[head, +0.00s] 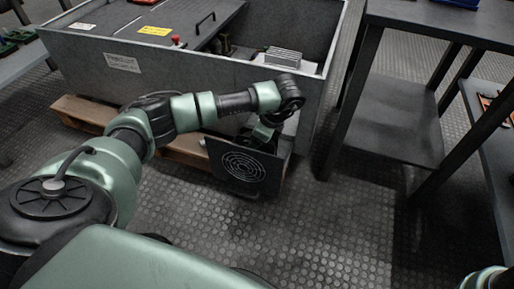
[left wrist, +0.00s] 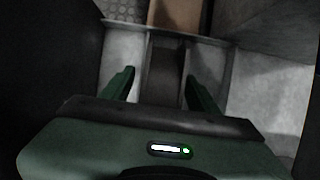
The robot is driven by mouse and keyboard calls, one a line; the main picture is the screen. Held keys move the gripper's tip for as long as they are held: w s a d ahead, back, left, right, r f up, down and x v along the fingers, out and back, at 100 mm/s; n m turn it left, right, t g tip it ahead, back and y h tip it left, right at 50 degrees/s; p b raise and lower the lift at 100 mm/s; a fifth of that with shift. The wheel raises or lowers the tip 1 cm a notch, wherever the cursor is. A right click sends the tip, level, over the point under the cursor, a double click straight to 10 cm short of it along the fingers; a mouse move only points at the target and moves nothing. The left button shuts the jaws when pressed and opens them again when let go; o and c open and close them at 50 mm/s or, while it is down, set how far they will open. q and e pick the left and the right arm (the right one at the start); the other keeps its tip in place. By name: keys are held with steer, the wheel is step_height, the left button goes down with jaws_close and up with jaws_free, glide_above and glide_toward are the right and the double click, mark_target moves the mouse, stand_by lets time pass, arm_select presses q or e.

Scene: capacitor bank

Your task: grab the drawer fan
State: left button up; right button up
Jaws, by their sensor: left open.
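The drawer fan is a dark square panel with a round grille (head: 243,168), low at the front of the grey cabinet (head: 190,72). My left arm reaches over it from the left, and my left gripper (head: 264,136) points down just behind the panel's top edge. Its fingertips are hidden there in the head view. In the left wrist view the two green fingers (left wrist: 160,88) stand apart, with a dark upright bar (left wrist: 166,68) between them and pale grey surfaces on both sides. I cannot tell whether the fingers touch the bar. My right gripper is out of view.
A wooden pallet (head: 82,111) lies under the cabinet. A dark shelved table (head: 398,130) stands to the right, and another bench edge is at the far right. The studded floor (head: 300,225) in front of the fan is clear.

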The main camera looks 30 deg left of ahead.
arm_select(q)
steer(key=shift+f, duration=0.25)
stand_by(0.3)
jaws_close()
